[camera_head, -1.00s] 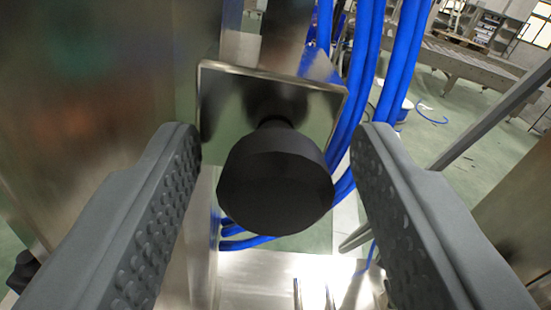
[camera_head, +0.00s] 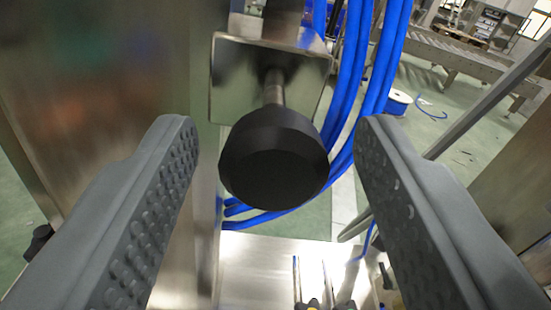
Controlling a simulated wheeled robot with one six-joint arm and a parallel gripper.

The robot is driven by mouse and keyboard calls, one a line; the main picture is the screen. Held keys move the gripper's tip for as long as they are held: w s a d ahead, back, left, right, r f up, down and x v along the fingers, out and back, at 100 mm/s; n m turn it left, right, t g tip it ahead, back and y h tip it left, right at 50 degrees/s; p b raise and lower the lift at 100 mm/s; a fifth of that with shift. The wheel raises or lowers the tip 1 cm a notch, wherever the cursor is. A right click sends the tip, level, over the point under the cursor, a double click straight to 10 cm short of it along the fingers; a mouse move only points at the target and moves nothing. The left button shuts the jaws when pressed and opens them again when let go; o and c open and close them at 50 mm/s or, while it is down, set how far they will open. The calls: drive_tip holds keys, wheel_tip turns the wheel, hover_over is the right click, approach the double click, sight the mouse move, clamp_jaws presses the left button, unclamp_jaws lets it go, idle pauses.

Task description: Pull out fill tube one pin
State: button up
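The fill tube one pin has a round black knob (camera_head: 273,160) on a thin metal shaft (camera_head: 274,88). The shaft shows between the knob and a square metal plate (camera_head: 235,80) behind it. How far the shaft goes into the plate cannot be told. My gripper (camera_head: 276,122) is open, one finger at each side of the knob. There is a visible gap between the knob and each finger, so nothing is held.
Several blue hoses (camera_head: 352,90) hang just behind and right of the plate. A tall metal panel (camera_head: 110,80) stands at the left. A shiny metal surface (camera_head: 255,265) lies below. A slanted metal bar (camera_head: 490,97) crosses at the right.

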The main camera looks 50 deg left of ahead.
drive_tip(key=v, duration=1.7)
drive_tip(key=shift+d, duration=0.2)
drive_tip(key=shift+s, duration=0.1)
drive_tip(key=s+d+r+m+t+h, duration=0.1)
drive_tip(key=s+r+m+t+h, duration=0.35)
drive_tip(key=r, duration=0.95)
drive_tip(key=s+d+r+m+t+h, duration=0.15)
drive_tip(key=s+r+t+h, duration=0.4)
drive_tip(key=r, duration=0.85)
drive_tip(key=s+r+m+g+h, duration=0.1)
drive_tip(key=s+r+m+h, duration=0.1)
drive_tip(key=s, duration=1.3)
drive_tip(key=s+r+m+g+h, duration=0.1)
drive_tip(key=s+m, duration=0.4)
drive_tip(key=s, duration=1.1)
drive_tip(key=shift+a+r+m+g+h, duration=0.3)
drive_tip(key=shift+a+r+h, duration=0.15)
drive_tip(key=shift+h, duration=0.55)
